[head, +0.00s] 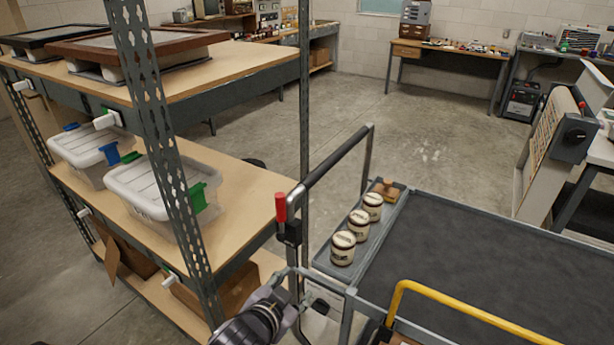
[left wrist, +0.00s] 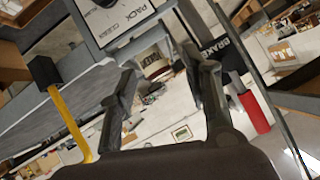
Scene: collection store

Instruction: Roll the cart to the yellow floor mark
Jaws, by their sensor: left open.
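The cart (head: 470,250) stands at the right in the head view, with a dark flat top. Its black push bar (head: 335,158) rises at its left end, and a red-gripped brake lever (head: 281,207) sits by the bar's near end. The lever also shows in the left wrist view (left wrist: 254,113), beside a "BRAKE" label. My left gripper (head: 310,287) is open and empty, below the lever and close to the cart's near left corner. Its two fingers (left wrist: 165,80) are apart in the left wrist view. I cannot tell whether it touches the frame. No yellow floor mark shows. My right gripper is not in view.
Several jars (head: 343,247) and a brown block stand in the cart's end tray. A yellow rail (head: 460,308) runs along its near side. A metal shelf rack (head: 165,150) with plastic bins stands close left. Open floor (head: 420,135) lies beyond, toward the workbenches (head: 450,47).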

